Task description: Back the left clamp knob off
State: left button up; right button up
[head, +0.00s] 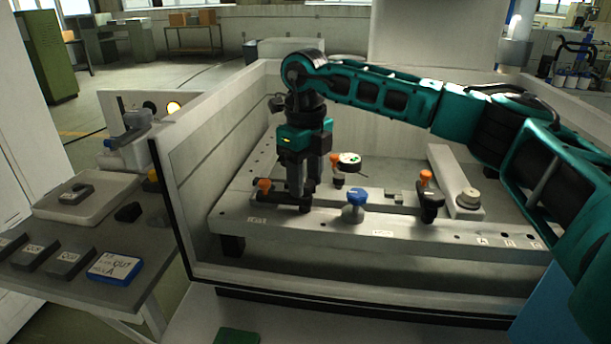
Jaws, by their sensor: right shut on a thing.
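The left clamp (277,201) sits at the left end of the rail on the machine's work table. It has a dark body and an orange piece (264,185) at its left end. My right gripper (301,203) points straight down over this clamp, with its fingers shut on the clamp's knob, which the fingers mostly hide. The right clamp (432,206), dark with an orange top (425,178), stands at the right of the rail. My left gripper is out of view.
A blue knob (356,198) stands between the clamps. Behind it is another orange-topped post (336,160) with a round dial (350,158). The tank's pale wall (215,125) rises at left. Outside it, a side bench holds a tray (85,207) and a blue-edged sign (115,267).

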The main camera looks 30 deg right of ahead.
jog(key=shift+c, duration=0.5)
jog(key=shift+n+p, duration=0.4)
jog(key=shift+n, duration=1.2)
jog(key=o, duration=1.1)
jog(key=shift+c, duration=0.2)
jog(key=shift+r, duration=0.1)
notch_tip(320, 180, up, 13)
